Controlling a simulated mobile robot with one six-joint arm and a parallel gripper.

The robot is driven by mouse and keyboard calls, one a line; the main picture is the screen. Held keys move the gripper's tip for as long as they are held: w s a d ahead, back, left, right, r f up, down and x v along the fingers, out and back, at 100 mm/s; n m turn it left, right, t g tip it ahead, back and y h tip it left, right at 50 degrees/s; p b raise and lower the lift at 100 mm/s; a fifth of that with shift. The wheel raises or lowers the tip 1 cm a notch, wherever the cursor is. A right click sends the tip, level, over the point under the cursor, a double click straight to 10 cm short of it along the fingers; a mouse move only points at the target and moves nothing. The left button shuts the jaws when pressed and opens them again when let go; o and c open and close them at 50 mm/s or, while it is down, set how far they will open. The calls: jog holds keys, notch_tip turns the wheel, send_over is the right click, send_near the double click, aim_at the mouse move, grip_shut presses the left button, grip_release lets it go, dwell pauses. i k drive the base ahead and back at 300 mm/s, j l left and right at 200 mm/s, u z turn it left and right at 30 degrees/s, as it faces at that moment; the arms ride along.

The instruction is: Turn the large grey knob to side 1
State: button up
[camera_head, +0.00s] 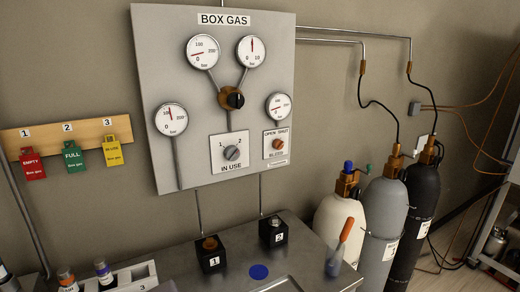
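The large grey knob (232,153) sits on a white plate (230,168) marked "IN USE", low on the grey "BOX GAS" panel (285,60). The numbers 1 and 2 stand above it, 1 at upper left and 2 at upper right. The knob is small in this view, and I cannot tell for sure which number it points at. Nothing covers or touches it. My gripper is not in view.
A black knob on a brass body (233,98) sits above, and an orange bleed knob (278,144) to the right. Several gauges surround them. Below, the metal bench (240,250) holds black blocks 1 (211,257) and 2 (273,234). Gas cylinders (384,215) stand at right.

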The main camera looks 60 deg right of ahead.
aim_at(232, 154)
jog(key=z, duration=1.75)
